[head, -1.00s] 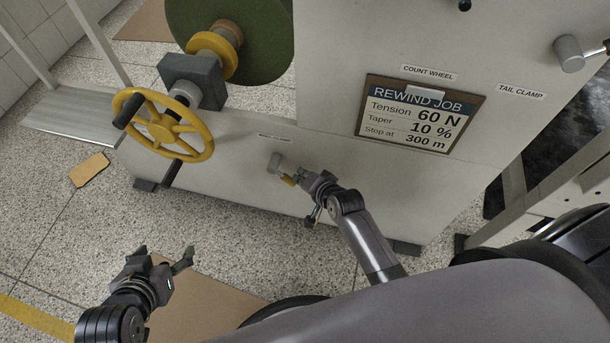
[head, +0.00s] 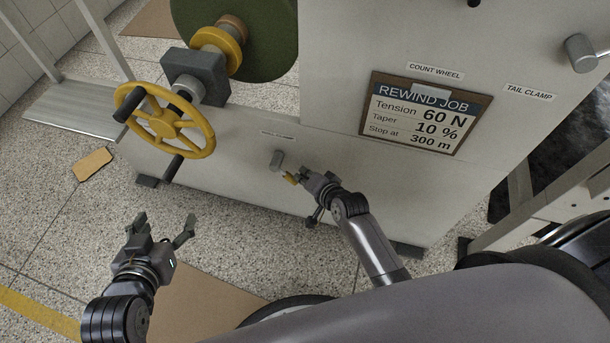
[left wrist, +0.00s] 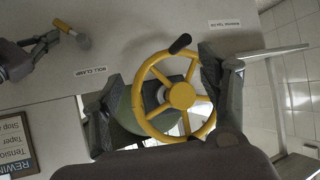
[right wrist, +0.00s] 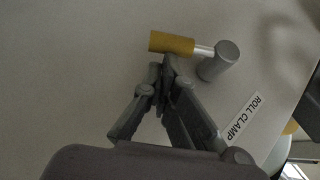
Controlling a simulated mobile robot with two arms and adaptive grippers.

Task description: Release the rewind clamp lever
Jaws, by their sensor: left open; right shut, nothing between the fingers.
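The clamp lever has a grey round pivot (head: 277,160) and a yellow handle (head: 291,178) on the pale machine panel. In the right wrist view, the yellow handle (right wrist: 171,42) points left from the grey pivot (right wrist: 218,62), beside a ROLL CLAMP label (right wrist: 243,117). My right gripper (head: 303,174) is shut and empty, its tips right at the handle's edge; I cannot tell if they touch. The lever also shows in the left wrist view (left wrist: 64,26). My left gripper (head: 165,226) is open and empty, low in front of the machine at the left.
A yellow handwheel (head: 163,121) stands left of the lever, below a green roll (head: 245,35). A REWIND JOB board (head: 425,115) hangs on the panel. A grey tail clamp part (head: 579,53) is at the upper right.

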